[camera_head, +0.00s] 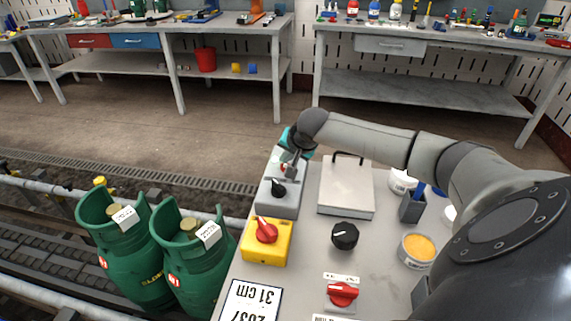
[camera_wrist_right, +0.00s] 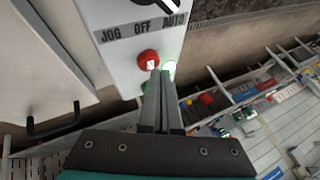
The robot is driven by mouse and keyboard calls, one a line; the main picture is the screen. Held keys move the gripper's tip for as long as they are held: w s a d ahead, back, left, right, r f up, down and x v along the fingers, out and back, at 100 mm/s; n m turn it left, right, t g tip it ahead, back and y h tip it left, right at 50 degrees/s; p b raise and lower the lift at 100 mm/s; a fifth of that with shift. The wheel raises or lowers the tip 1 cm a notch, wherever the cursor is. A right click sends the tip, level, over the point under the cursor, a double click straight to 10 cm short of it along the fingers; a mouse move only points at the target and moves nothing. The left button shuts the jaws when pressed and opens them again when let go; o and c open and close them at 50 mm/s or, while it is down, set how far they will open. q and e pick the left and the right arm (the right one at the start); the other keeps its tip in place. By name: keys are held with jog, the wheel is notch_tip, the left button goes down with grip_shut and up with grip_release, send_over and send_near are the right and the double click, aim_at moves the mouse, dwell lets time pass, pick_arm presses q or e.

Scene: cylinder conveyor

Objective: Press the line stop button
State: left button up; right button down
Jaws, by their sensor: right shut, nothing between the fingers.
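The grey control box (camera_head: 284,204) stands on the table's left edge, with a black selector knob (camera_head: 278,189) on its face. In the right wrist view the box (camera_wrist_right: 112,62) is labelled JOG, OFF, AUTO. My right gripper (camera_wrist_right: 161,75) is shut and empty. Its fingertips overlap the red button's lower right edge in the picture; I cannot tell whether they touch. In the head view my right gripper (camera_head: 291,160) is over the box's far end. My left gripper is not in view.
A yellow box with a red knob (camera_head: 266,233) sits in front of the control box. A grey lidded case (camera_head: 346,187) with a black handle lies to its right. Green cylinders (camera_head: 187,248) stand on the conveyor at left. A black knob (camera_head: 344,236) is nearby.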

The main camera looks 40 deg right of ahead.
jog(key=shift+f, duration=0.55)
dwell(0.9)
jog(key=shift+r+p, duration=0.9)
jog(key=shift+p, duration=0.35)
notch_tip(320, 180, up, 5)
jog(key=p, duration=0.6)
jog(key=shift+r, duration=0.15)
